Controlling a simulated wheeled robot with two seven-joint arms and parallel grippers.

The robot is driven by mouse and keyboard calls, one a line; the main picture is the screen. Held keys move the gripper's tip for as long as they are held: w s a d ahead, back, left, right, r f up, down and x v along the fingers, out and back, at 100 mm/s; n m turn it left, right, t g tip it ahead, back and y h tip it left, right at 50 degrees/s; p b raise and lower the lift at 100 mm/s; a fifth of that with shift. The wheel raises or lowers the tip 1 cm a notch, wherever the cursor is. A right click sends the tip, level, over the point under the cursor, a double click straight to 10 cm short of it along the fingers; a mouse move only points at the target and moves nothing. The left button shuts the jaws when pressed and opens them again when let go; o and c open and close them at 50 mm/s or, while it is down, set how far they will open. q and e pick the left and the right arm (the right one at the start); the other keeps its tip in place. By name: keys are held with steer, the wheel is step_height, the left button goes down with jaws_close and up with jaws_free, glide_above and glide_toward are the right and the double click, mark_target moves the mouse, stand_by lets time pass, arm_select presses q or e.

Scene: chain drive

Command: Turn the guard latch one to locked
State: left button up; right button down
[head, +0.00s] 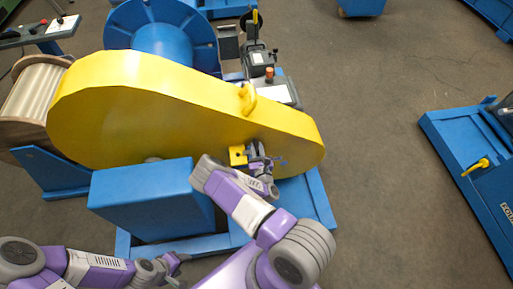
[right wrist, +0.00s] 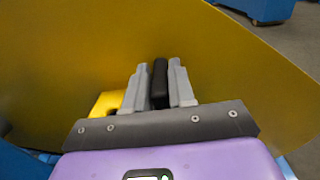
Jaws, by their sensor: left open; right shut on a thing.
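The large yellow guard (head: 150,110) covers the chain drive in the head view and fills the back of the right wrist view (right wrist: 215,60). A yellow latch block (head: 238,156) sits low on its near face, and part of it shows in the right wrist view (right wrist: 106,103). My right gripper (head: 262,160) is at the guard face, just right of this block. Its grey fingers (right wrist: 160,88) are shut on a black latch handle (right wrist: 160,80), which points upward in the wrist view. The handle's pivot is hidden. My left gripper (head: 178,268) is open and empty, low and away from the guard.
A blue box (head: 150,195) stands in front of the guard, left of my right arm. A yellow lifting handle (head: 248,97) rises from the guard's top. A wooden spool (head: 35,100) is at left and a blue unit (head: 475,165) at right. Grey floor (head: 375,130) between is clear.

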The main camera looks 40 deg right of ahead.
mark_target(258, 153)
steer(key=c, duration=1)
jaws_free()
steer(key=shift+c, duration=0.2)
steer(key=shift+p+v, duration=0.8)
steer(key=shift+v, duration=3.05)
steer(key=shift+f, duration=0.1)
